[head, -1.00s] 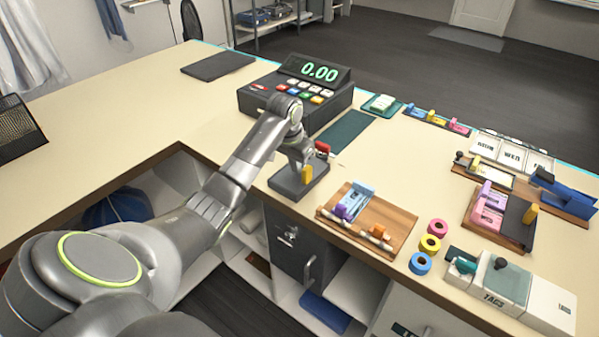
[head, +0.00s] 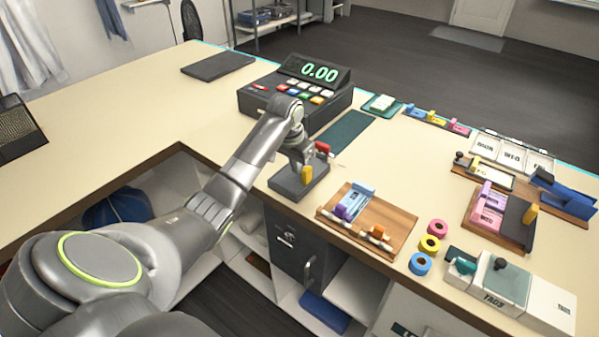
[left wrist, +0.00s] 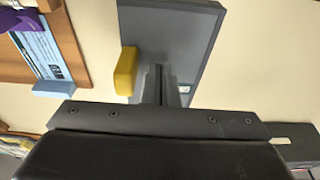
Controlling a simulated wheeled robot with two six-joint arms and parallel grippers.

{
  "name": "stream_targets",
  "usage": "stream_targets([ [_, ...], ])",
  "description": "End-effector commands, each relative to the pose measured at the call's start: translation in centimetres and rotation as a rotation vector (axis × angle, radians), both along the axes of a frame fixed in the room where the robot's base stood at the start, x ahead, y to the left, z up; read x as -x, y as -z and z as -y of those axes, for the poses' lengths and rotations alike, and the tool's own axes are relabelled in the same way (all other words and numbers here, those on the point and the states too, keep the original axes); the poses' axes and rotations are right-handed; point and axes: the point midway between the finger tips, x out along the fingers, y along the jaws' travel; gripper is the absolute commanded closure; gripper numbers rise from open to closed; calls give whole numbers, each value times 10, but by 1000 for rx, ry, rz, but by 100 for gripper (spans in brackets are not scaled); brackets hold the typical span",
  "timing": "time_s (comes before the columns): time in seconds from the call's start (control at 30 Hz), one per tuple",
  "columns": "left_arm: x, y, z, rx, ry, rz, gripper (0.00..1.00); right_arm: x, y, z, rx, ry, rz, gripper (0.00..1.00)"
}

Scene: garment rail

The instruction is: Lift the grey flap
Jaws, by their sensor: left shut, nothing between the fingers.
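A flat dark grey flap (head: 286,184) with a yellow tab (head: 307,174) lies on the counter in front of the cash register. A red piece (head: 322,147) shows at its far side. My left gripper (head: 303,163) is over this flap, beside the yellow tab, with its fingers shut and empty. In the left wrist view the grey flap (left wrist: 195,32) lies beyond the shut fingers (left wrist: 160,88), and the yellow tab (left wrist: 126,71) is just left of them. I cannot tell whether the fingers touch the flap. My right gripper is not in view.
The cash register (head: 297,92) stands behind the gripper. A wooden board (head: 385,220) with a blue ticket block is to the right. Tape rolls (head: 431,243), a tag box (head: 501,284) and another board with pink block and dark flap (head: 515,215) lie farther right. The left counter is mostly clear.

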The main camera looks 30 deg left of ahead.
Motion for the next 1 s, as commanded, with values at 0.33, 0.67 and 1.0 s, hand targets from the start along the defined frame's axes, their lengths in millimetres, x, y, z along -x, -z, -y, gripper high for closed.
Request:
stream_targets([
  [0.33, 1, -2, 15, 1, 1, 0, 100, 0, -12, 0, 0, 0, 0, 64],
  [0.67, 3, 0, 29, 4, 2, -2, 100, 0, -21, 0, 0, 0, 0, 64],
  [1.0, 6, 4, 45, 12, 4, -12, 100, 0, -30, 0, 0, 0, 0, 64],
])
